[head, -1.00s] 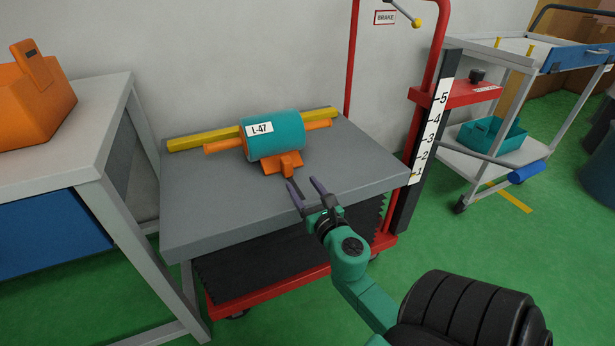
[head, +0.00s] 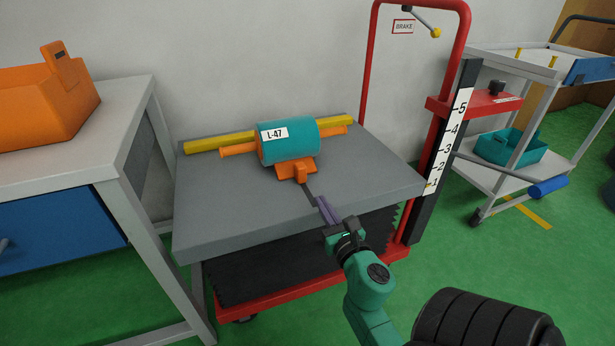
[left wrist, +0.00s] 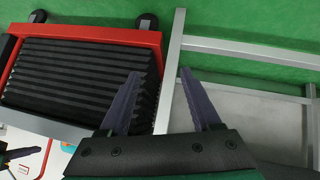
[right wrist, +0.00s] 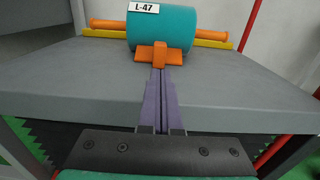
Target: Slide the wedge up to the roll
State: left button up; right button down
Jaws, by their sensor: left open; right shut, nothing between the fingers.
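The teal roll (head: 289,141) with an L-47 label lies on the grey lift table top (head: 225,205), with orange shaft ends sticking out on both sides. The orange wedge (head: 297,170) with its upright tab sits at the roll's near side; whether it touches the roll I cannot tell. It also shows in the right wrist view (right wrist: 158,56). My right gripper (head: 308,190) is shut and empty, its fingertips at the near side of the wedge's tab, seemingly against it. My left gripper (left wrist: 160,72) is open and empty, away from the roll and wedge.
A yellow bar (head: 205,145) runs behind the roll. A workbench (head: 135,100) with an orange bin (head: 45,110) stands at the left. A numbered height scale (head: 450,135) and red frame stand at the right. The table top's left front is clear.

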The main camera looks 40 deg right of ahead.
send_near(303, 172)
jog(key=shift+p+x, duration=0.35)
jog(key=shift+x, duration=0.65)
jog(key=x, duration=0.4)
jog(key=shift+w, duration=0.15)
pick_arm(q)
jog(key=shift+s+a+r+g+y, duration=0.2)
jog(key=shift+a+r+g+y, duration=0.1)
jog(key=shift+a, duration=0.25)
jog(key=shift+s+a+r+g+y, duration=0.2)
jog(key=shift+a+g, duration=0.1)
jog(key=shift+a, duration=0.25)
pick_arm(e)
jog(key=shift+w+d, duration=0.1)
jog(key=shift+w, duration=0.2)
